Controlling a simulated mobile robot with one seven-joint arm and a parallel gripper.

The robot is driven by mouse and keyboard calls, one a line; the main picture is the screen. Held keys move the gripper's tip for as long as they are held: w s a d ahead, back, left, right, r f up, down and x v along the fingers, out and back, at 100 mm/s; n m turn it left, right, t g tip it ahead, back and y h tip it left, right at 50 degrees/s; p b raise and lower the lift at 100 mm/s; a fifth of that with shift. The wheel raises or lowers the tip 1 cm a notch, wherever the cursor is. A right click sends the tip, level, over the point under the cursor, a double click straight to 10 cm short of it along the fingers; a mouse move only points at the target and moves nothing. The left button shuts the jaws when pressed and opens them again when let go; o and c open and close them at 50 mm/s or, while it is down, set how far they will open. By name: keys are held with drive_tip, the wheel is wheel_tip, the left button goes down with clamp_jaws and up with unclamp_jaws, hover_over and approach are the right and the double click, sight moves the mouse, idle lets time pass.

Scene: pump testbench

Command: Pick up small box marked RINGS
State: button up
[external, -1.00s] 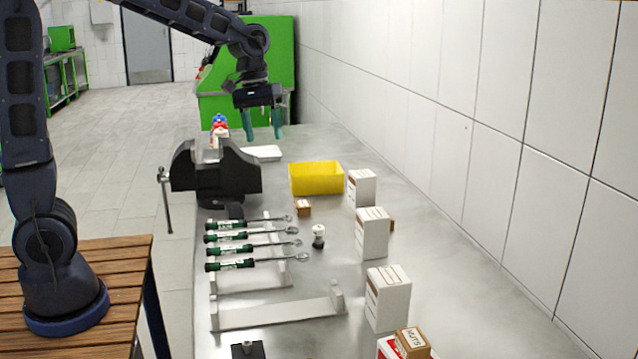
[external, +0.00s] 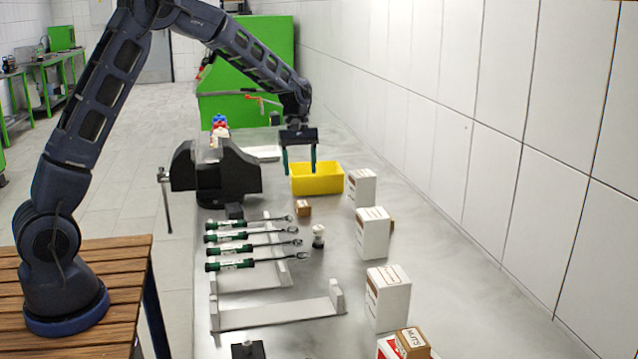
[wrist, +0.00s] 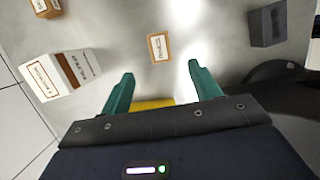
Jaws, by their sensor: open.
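A small brown box with a white label (external: 303,208) stands on the grey bench in front of the yellow bin. In the wrist view it shows just beyond the fingertips, between their lines (wrist: 159,48). Its label is too small to read surely, so I cannot confirm RINGS. Another small brown box (external: 392,225) is mostly hidden behind a white carton; a brown box also shows at the wrist view's upper left (wrist: 43,8). A third brown box (external: 412,343) sits at the front. My gripper (external: 300,172), with green fingers, is open and empty, above the bench by the yellow bin.
The yellow bin (external: 318,180) is partly behind my fingers. White cartons (external: 373,233) line the right side. A black vise (external: 215,170) stands left. Several green-handled wrenches (external: 230,250) lie on a rack, near a small white-topped bottle (external: 318,236).

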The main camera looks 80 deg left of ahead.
sight(303, 203)
drive_tip(key=x, duration=1)
drive_tip(key=shift+a+f, duration=0.1)
drive_tip(key=shift+f, duration=0.3)
drive_tip(key=shift+c, duration=0.4)
drive_tip(key=c, duration=1)
